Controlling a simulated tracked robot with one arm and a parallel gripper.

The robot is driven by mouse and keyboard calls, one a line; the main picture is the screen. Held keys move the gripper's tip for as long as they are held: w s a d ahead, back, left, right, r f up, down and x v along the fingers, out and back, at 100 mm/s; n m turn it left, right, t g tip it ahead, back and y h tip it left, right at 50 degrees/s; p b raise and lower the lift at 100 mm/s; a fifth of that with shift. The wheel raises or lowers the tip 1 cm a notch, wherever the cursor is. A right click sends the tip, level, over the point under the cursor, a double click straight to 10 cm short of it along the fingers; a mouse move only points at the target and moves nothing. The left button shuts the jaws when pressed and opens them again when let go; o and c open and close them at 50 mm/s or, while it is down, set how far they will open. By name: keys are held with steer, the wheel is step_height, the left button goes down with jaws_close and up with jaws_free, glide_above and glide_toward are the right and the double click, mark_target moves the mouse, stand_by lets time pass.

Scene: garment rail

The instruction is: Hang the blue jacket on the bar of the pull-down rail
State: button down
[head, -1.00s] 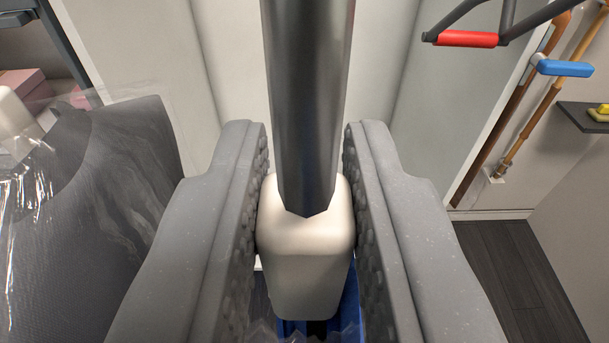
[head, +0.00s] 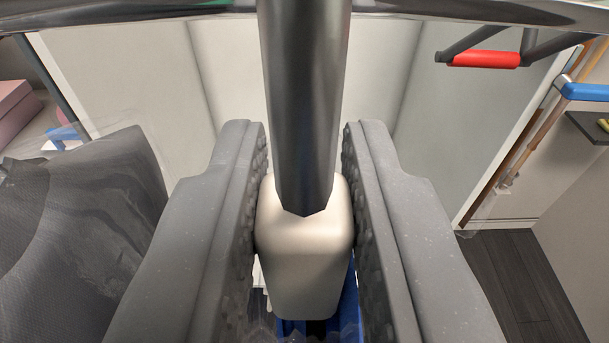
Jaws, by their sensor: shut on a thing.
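My gripper (head: 305,180) is shut on the pale block-shaped neck (head: 305,250) of a hanger, one grey pad on each side. The hanger's dark metal stem (head: 305,100) rises from it to the top edge; the hook's upper end is out of view. Only a little of the blue jacket (head: 348,300) shows below the neck, with clear wrap edges at the bottom. A shiny metal bar (head: 450,10) crosses the top of the view, behind the stem. I cannot tell whether the hook is over it.
A dark grey garment (head: 80,230) in clear wrap hangs close at left. A red grip (head: 485,60) on dark struts is at upper right. Beyond it are a blue handle (head: 590,92) on copper pipe and a dark shelf (head: 590,127). Pale panels stand behind; dark floor shows at lower right.

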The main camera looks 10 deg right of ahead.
steer(key=shift+r+x, duration=0.15)
steer(key=shift+x, duration=0.55)
steer(key=shift+r+x, duration=0.15)
steer(key=shift+x, duration=1.35)
steer(key=shift+f+b, duration=1.3)
steer(key=shift+f, duration=0.05)
steer(key=c, duration=1.2)
jaws_free()
steer(key=shift+s, duration=0.15)
